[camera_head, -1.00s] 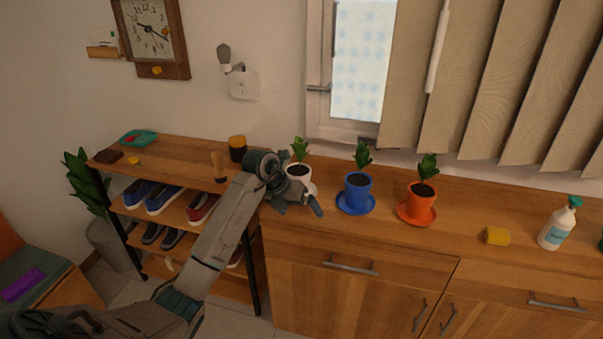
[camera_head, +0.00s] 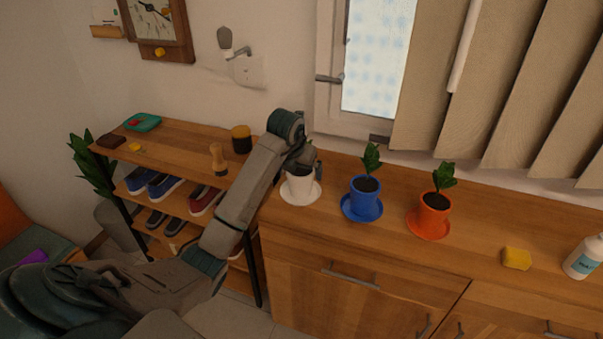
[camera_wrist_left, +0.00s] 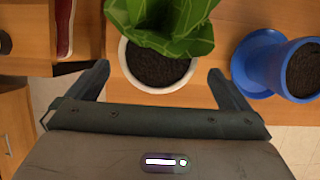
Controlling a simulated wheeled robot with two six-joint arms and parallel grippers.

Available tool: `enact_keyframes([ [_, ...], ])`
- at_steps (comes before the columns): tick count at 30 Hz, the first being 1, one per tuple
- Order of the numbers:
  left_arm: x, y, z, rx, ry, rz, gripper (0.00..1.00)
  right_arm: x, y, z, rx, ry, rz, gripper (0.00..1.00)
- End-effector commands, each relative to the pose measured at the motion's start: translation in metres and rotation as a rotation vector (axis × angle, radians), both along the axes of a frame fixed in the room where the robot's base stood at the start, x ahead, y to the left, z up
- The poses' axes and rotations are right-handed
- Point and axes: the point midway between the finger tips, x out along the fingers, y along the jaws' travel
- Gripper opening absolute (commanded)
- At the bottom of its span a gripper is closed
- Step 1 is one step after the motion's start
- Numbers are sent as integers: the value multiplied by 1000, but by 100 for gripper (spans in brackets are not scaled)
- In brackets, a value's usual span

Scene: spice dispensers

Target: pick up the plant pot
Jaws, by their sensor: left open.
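Three potted plants stand in a row on the wooden cabinet: a white pot (camera_head: 299,189) on a white saucer, a blue pot (camera_head: 365,200) on a blue saucer, and an orange pot (camera_head: 433,213) on an orange saucer. My left gripper (camera_head: 306,170) is at the rim of the white pot and hides most of its plant. In the left wrist view, the open left gripper (camera_wrist_left: 160,85) has one finger on each side of the white pot (camera_wrist_left: 157,83), whose soil and green leaves show. I cannot tell whether the fingers touch it. My right gripper is not in view.
The blue pot (camera_wrist_left: 290,70) stands close to the right of the left gripper. A shoe shelf (camera_head: 180,140) with a wooden brush (camera_head: 217,160) and a dark jar (camera_head: 241,140) is to the left. A yellow sponge (camera_head: 516,258) and a bottle (camera_head: 584,257) are at the right.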

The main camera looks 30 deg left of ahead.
Motion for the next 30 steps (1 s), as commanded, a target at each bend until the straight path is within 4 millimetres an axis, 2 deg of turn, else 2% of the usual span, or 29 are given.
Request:
enact_keyframes([
  [4,6,3,-10,0,4,1,100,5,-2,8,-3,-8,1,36],
  [11,20,8,-40,-2,2,1,100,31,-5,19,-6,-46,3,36],
  [15,23,9,-48,1,-1,-1,100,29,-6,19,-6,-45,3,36],
  [21,23,9,-48,1,-1,-1,98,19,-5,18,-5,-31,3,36],
  [30,23,9,-48,1,-1,-1,39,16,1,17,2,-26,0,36],
])
